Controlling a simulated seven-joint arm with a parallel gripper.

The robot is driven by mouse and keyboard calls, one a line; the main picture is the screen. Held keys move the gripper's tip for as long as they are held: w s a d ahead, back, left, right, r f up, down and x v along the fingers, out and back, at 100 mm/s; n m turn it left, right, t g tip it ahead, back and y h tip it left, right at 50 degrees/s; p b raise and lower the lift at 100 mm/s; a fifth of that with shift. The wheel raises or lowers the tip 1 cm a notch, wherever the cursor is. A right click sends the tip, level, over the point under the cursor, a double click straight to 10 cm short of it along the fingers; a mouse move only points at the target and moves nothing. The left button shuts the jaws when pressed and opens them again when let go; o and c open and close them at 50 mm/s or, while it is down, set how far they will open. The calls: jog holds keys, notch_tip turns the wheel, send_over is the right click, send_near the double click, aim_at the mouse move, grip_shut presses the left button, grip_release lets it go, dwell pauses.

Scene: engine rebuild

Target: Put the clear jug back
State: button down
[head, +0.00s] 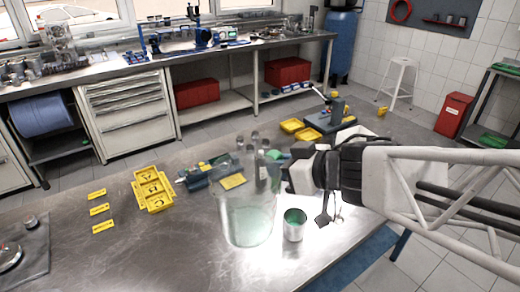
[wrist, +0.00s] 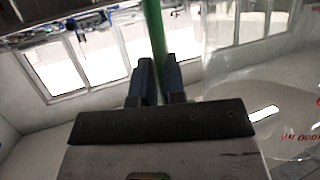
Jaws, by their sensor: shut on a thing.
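The clear jug (head: 246,218) is a large see-through vessel in the middle of the head view, over the metal bench. It looks upright and empty; I cannot tell whether its base touches the bench. My gripper (head: 284,172) reaches in from the right at the jug's right side. In the wrist view my gripper (wrist: 158,82) is shut on the jug's green handle (wrist: 154,28), which stands between the two fingers. The jug's clear wall (wrist: 270,85) fills the right of the wrist view, with red print on it.
A metal cup (head: 294,230) with green contents stands close right of the jug. Yellow trays (head: 153,188) and yellow labels (head: 99,209) lie left. Small bottles and tools (head: 205,172) stand behind the jug. A dark mat (head: 27,250) lies at far left. The front-left bench is clear.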

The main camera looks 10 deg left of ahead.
aim_at(257, 190)
jog(key=shift+n+g+y, duration=0.3)
jog(key=shift+n+g, duration=0.3)
jog(key=shift+g, duration=0.1)
jog(key=s+a, duration=0.1)
jog(key=s, duration=0.1)
jog(key=s+a, duration=0.1)
jog(key=s, duration=0.1)
jog(key=s+a, duration=0.1)
jog(key=s, duration=0.1)
jog(key=shift+s+a+f, duration=0.1)
jog(key=shift+s+f, duration=0.2)
notch_tip(257, 190, down, 13)
jog(key=shift+f, duration=0.15)
jog(key=shift+w+a, duration=0.1)
jog(key=shift+w, duration=0.05)
jog(key=w+a+f, duration=0.1)
jog(key=w+a, duration=0.8)
jog(key=w, duration=0.3)
jog(key=shift+w+a+f, duration=0.2)
jog(key=shift+w+f, duration=0.05)
jog(key=shift+w, duration=0.05)
jog(key=shift+f, duration=0.1)
jog(key=shift+f, duration=1.75)
